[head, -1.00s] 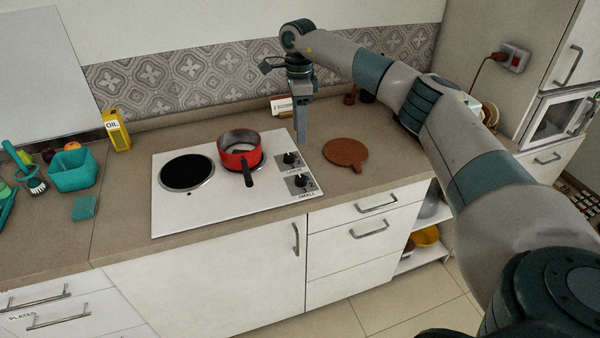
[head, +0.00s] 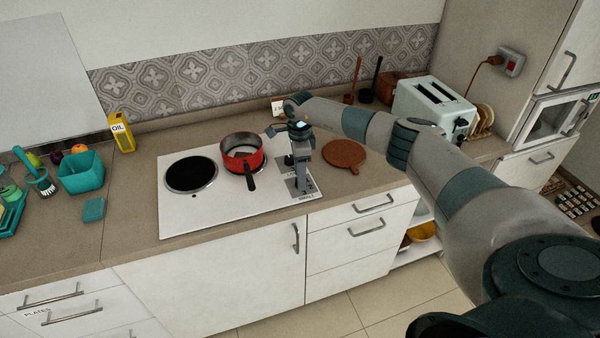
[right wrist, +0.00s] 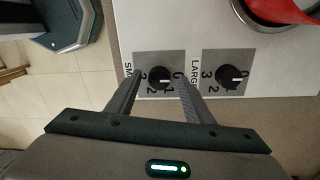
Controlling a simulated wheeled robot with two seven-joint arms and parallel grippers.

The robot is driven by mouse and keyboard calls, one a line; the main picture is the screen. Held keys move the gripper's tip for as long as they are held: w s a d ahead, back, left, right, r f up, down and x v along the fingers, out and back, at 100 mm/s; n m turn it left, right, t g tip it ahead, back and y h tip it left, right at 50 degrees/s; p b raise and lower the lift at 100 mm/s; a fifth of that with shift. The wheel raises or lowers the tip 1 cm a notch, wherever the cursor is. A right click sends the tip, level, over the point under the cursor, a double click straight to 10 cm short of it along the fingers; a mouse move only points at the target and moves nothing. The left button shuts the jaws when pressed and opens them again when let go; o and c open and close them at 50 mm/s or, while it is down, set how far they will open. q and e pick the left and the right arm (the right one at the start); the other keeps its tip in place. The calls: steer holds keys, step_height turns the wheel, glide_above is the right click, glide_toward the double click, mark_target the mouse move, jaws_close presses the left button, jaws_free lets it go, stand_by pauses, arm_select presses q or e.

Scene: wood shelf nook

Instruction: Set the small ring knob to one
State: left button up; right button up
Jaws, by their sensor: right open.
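The small ring knob (right wrist: 159,78) is black and round, on a grey panel marked with numbers. In the right wrist view it sits between the two fingers of my right gripper (right wrist: 160,77), which is open, with a gap on each side. I cannot clearly tell which number its pointer faces. In the head view my right gripper (head: 301,190) points down over the front right of the white cooktop (head: 225,207) and mostly hides the knob. My left gripper is out of view.
The large ring knob (right wrist: 231,77) is beside the small one. A red pot (head: 242,153) stands on a burner left of the gripper, and a black ring (head: 191,174) is bare. A round brown board (head: 344,154) lies to the right.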

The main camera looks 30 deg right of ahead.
steer(key=shift+f, duration=0.45)
steer(key=c, duration=1)
steer(key=shift+c, duration=0.2)
